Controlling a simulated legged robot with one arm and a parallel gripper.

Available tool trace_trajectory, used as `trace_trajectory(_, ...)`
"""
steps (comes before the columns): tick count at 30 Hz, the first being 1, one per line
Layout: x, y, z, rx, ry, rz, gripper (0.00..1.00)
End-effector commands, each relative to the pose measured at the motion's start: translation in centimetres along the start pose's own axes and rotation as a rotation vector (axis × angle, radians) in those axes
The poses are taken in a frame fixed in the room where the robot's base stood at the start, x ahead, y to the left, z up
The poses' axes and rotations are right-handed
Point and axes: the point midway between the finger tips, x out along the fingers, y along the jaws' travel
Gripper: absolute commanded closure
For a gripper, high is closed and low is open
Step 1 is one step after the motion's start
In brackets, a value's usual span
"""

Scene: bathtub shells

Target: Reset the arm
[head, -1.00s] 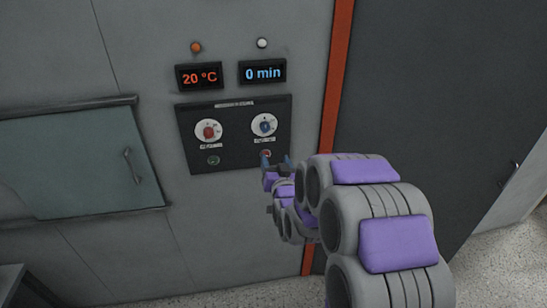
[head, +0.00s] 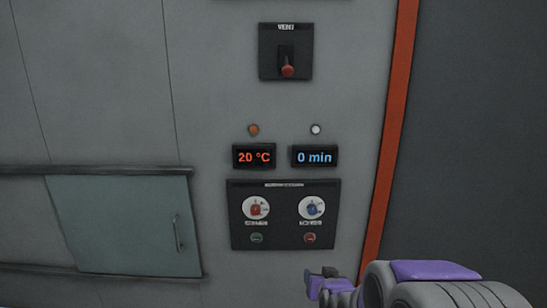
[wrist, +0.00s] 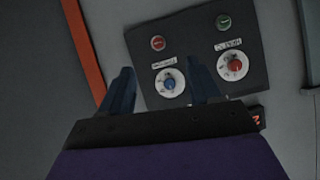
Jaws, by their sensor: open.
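My arm shows at the bottom right of the head view, grey with purple pads. My gripper (head: 322,273) is at its end, just below the control panel (head: 282,188) and near its red button (head: 310,238). In the wrist view my gripper (wrist: 160,90) has its two dark fingers spread apart with nothing held between them. The panel (wrist: 193,30) appears upside down beyond the fingers there. Its blue knob (wrist: 169,83) shows between the fingertips, and its red knob (wrist: 235,66) lies to the right of them.
Displays above the panel read 20 °C (head: 254,156) and 0 min (head: 315,156). A vent lever (head: 287,67) with a red tip is higher up. A sliding hatch (head: 120,225) is at left. An orange strip (head: 390,140) borders a dark grey surface (head: 470,130) at right.

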Motion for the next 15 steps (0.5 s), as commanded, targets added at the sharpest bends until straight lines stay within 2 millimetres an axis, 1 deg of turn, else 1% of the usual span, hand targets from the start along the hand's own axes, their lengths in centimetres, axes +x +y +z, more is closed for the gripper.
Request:
trace_trajectory(1,-1.3,0.0,0.6,-0.009,-0.053,0.005,0.37)
trace_trajectory(5,-4.8,0.2,3.5,-0.028,-0.227,0.023,0.37)
trace_trajectory(6,-6.0,0.3,4.5,-0.034,-0.282,0.029,0.37)
trace_trajectory(8,-7.9,0.5,5.8,-0.043,-0.359,0.037,0.37)
trace_trajectory(9,-9.3,0.6,6.7,-0.048,-0.412,0.043,0.37)
trace_trajectory(11,-11.4,0.8,8.1,-0.056,-0.491,0.052,0.37)
trace_trajectory(12,-13.0,0.9,8.9,-0.060,-0.543,0.057,0.37)
trace_trajectory(14,-15.3,1.1,10.3,-0.066,-0.623,0.066,0.37)
trace_trajectory(15,-17.0,1.2,11.2,-0.070,-0.676,0.072,0.37)
